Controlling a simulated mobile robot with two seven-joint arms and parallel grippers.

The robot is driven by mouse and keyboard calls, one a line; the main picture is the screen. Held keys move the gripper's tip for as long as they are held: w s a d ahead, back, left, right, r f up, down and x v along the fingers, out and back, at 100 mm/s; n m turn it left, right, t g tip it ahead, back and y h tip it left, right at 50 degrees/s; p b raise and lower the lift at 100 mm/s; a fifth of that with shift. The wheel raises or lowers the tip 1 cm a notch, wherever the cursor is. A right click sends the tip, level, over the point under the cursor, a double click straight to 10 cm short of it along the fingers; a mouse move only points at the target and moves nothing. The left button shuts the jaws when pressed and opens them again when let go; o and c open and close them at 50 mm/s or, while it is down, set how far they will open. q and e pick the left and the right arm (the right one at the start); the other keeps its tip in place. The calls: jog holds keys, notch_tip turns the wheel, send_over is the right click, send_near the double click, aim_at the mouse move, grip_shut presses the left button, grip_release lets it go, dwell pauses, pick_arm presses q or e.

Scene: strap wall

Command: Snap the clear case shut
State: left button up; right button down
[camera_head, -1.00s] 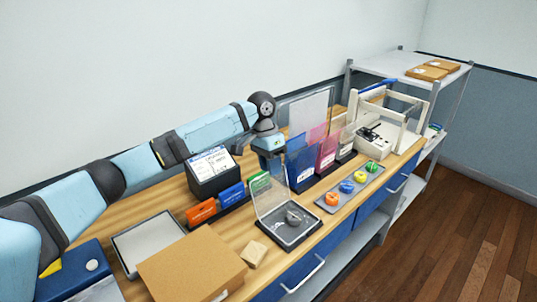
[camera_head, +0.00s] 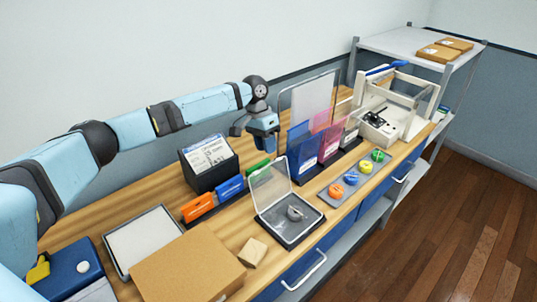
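The clear case stands open near the front edge of the wooden bench. Its transparent lid (camera_head: 269,186) is tilted up at the back left of its dark base (camera_head: 288,232). A grey knob-like part (camera_head: 295,213) lies inside the base. My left gripper (camera_head: 269,145) hangs pointing down behind the case, above the back of the bench and apart from the lid. Its fingertips are small and partly hidden, so I cannot tell whether it is open or shut. My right gripper is not in view.
A wooden block (camera_head: 252,252) and a cardboard box (camera_head: 188,268) lie left of the case. Orange (camera_head: 198,207), blue and green holders stand behind it. Blue and pink folders (camera_head: 303,150) stand to its right, near a tray of coloured knobs (camera_head: 337,191).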

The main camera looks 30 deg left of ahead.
aim_at(268, 164)
pick_arm(q)
jog(key=shift+x, duration=2.1)
grip_shut()
